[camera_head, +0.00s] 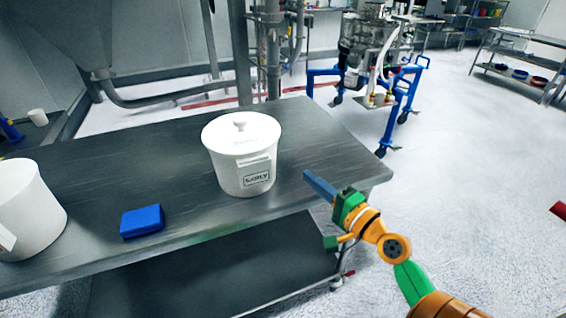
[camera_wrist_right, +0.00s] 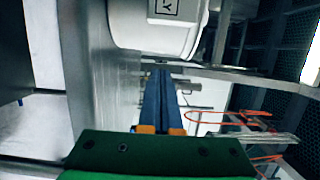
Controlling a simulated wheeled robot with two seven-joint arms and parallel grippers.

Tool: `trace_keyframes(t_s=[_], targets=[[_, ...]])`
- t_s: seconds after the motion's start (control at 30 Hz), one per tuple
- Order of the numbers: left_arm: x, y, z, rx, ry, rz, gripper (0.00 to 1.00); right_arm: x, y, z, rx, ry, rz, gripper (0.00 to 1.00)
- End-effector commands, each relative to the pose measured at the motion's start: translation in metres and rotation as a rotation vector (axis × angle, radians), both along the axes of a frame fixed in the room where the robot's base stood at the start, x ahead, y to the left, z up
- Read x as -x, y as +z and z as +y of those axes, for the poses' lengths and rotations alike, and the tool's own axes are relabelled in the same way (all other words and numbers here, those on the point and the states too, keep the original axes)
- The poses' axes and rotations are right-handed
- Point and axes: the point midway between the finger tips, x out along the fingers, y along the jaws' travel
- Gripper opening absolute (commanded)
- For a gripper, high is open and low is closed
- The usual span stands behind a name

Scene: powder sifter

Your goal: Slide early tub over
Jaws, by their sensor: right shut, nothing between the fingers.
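A white lidded tub (camera_head: 228,178) with a knob on its lid and a label reading "EARLY" stands upright on the steel table (camera_head: 310,130). Its lower part and label also show at the top of the right wrist view (camera_wrist_right: 150,35). My right gripper (camera_head: 308,176) is over the table's front right part, to the right of the tub and apart from it. Its two blue fingers (camera_wrist_right: 159,72) are together with nothing between them. A second white tub (camera_head: 32,215) stands at the table's left edge of the view, partly cut off. My left gripper is not in view.
A blue block (camera_head: 142,221) lies on the table between the two tubs, near the front edge. The table is bare to the right of the labelled tub and behind it. A blue-framed machine (camera_head: 400,95) stands on the floor beyond the table's right end.

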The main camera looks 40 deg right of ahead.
Motion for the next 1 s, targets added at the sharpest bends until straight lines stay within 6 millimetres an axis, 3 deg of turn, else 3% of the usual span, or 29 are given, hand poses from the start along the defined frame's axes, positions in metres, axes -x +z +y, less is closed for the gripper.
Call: trace_keyframes(t_s=[0.03,0.2,0.4,1.0], targets=[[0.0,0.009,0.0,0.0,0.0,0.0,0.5,-0.011,0.006,0.0,-0.002,-0.001,-0.004,0.0],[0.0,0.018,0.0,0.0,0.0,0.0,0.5,-0.048,0.004,0.001,0.0,0.0,-0.002,0.0],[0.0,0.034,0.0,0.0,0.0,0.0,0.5,-0.07,0.003,0.022,-0.001,-0.001,0.001,0.0],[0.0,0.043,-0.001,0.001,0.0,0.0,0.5,-0.087,0.001,0.039,-0.003,-0.003,0.001,0.0]])
